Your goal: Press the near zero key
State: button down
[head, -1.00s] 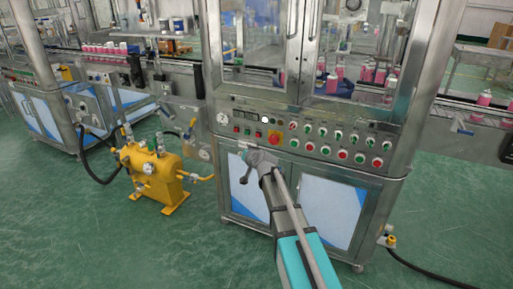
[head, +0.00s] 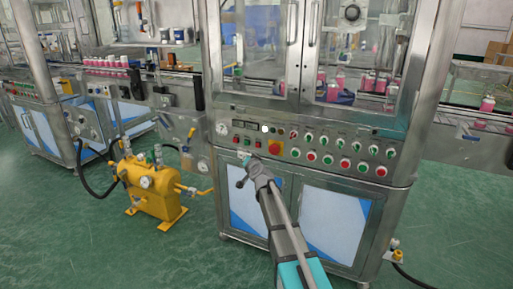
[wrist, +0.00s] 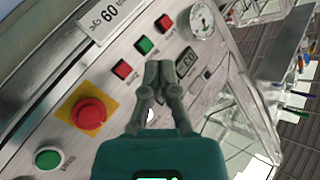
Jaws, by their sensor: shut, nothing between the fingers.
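The control panel (head: 322,147) runs across the front of the machine below the glass doors. In the wrist view its left end shows a red button (wrist: 165,22), a green button (wrist: 144,44) and another red button (wrist: 122,70), with labels too small to read. I cannot tell which key is the near zero key. A small dark display (wrist: 187,62) lies just right of my fingertips, partly hidden by them. My gripper (wrist: 160,66) is shut and empty, in front of the panel. In the head view my gripper (head: 246,160) overlaps the panel's lower left edge; contact cannot be told.
A red mushroom button on a yellow plate (wrist: 68,112) sits near my gripper, left of it in the wrist view. A pressure gauge (wrist: 201,21) is at the panel's end. A yellow pump unit (head: 152,187) stands on the green floor (head: 70,240) at left.

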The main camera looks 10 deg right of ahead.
jog(key=shift+w+d, duration=0.85)
jog(key=shift+w, duration=0.3)
jog(key=shift+w+d, duration=0.85)
jog(key=shift+w, duration=0.35)
jog(key=shift+w+d, duration=0.85)
jog(key=shift+w, duration=0.3)
jog(key=shift+w+d, duration=0.45)
jog(key=shift+w, duration=0.15)
jog(key=shift+s, duration=0.1)
dwell(0.5)
jog(key=shift+s+a, duration=0.45)
jog(key=shift+s, duration=0.1)
jog(key=shift+s+a, duration=0.1)
jog(key=shift+s, duration=0.05)
jog(key=shift+s+a, duration=0.7)
jog(key=shift+s, duration=0.25)
jog(key=shift+s+a, duration=0.7)
jog(key=shift+s, duration=0.25)
